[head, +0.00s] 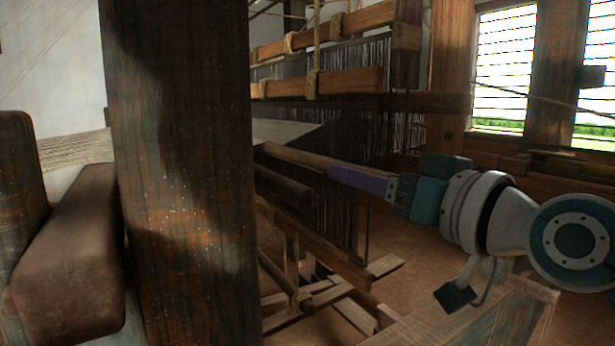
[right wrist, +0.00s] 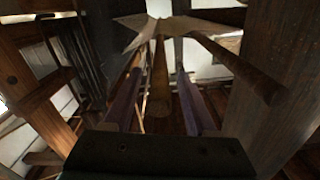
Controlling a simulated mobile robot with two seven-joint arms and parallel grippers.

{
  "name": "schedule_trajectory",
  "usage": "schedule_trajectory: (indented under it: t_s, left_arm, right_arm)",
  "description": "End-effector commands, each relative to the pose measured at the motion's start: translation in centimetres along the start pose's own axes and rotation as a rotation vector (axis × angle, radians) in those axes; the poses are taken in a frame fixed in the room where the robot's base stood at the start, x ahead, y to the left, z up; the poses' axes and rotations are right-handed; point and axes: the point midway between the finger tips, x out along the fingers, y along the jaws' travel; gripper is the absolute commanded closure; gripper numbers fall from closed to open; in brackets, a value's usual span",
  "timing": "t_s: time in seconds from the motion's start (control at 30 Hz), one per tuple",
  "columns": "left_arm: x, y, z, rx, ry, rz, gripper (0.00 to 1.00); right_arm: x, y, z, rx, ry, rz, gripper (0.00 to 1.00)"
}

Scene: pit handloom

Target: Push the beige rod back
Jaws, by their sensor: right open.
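The beige rod (head: 295,157) is a long round bar that runs along the edge of the pale cloth in the loom, in the middle of the head view. In the right wrist view the rod (right wrist: 160,75) points end-on toward my right gripper (right wrist: 158,110). The gripper's two purple fingers stand apart, one on each side of the rod's near end; I cannot tell whether they touch it. In the head view my right gripper (head: 345,178) reaches in from the right, and its fingers overlap the rod's right end. My left gripper is not in view.
A darker roller (head: 285,188) lies nearer, below the rod. A thick wooden post (head: 180,170) hides the loom's left part. Wooden slats (head: 350,312) are on the floor below.

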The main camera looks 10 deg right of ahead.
Motion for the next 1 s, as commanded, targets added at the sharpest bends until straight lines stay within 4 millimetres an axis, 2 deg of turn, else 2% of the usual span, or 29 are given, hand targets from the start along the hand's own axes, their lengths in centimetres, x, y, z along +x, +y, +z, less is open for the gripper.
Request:
schedule_trajectory:
  t_s: [0.3, 0.8, 1.0]
  left_arm:
    - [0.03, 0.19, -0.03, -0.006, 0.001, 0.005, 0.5]
    - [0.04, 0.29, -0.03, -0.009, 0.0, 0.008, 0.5]
    - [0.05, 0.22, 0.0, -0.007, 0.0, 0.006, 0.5]
  right_arm:
    - [0.33, 0.0, 0.01, -0.001, -0.001, 0.0, 0.43]
    - [0.29, 0.01, 0.02, 0.0, -0.001, 0.0, 0.99]
    - [0.29, 0.02, 0.03, 0.0, -0.001, 0.0, 1.0]
